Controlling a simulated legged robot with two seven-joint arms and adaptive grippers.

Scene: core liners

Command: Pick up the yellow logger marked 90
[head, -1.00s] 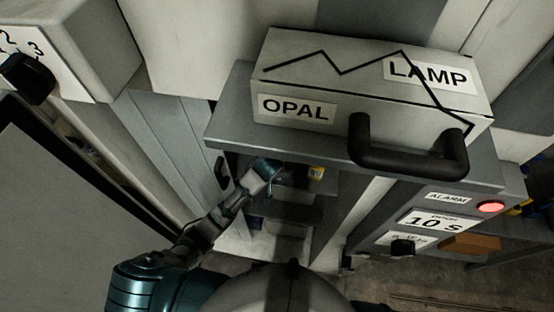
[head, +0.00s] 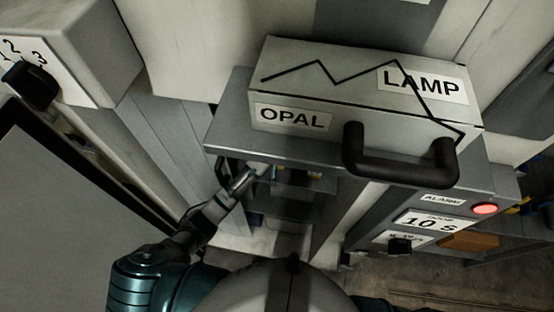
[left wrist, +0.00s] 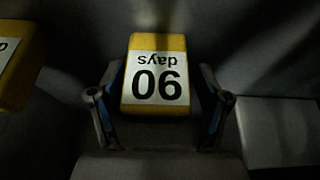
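The yellow logger (left wrist: 157,75) has a white label reading "90 days", upside down in the left wrist view. My left gripper (left wrist: 160,112) has its two fingers apart, one on each side of the logger. Whether the fingers touch its sides I cannot tell. In the head view my left arm reaches under the grey shelf, and the gripper (head: 264,170) is mostly hidden by the shelf edge. The logger is hidden there. My right gripper is not in view.
Another yellow logger (left wrist: 16,62) stands at the left in the left wrist view. A case marked OPAL and LAMP (head: 350,95) lies on the grey shelf (head: 228,125) above my left arm. A panel with a lit red alarm lamp (head: 484,209) is at the right.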

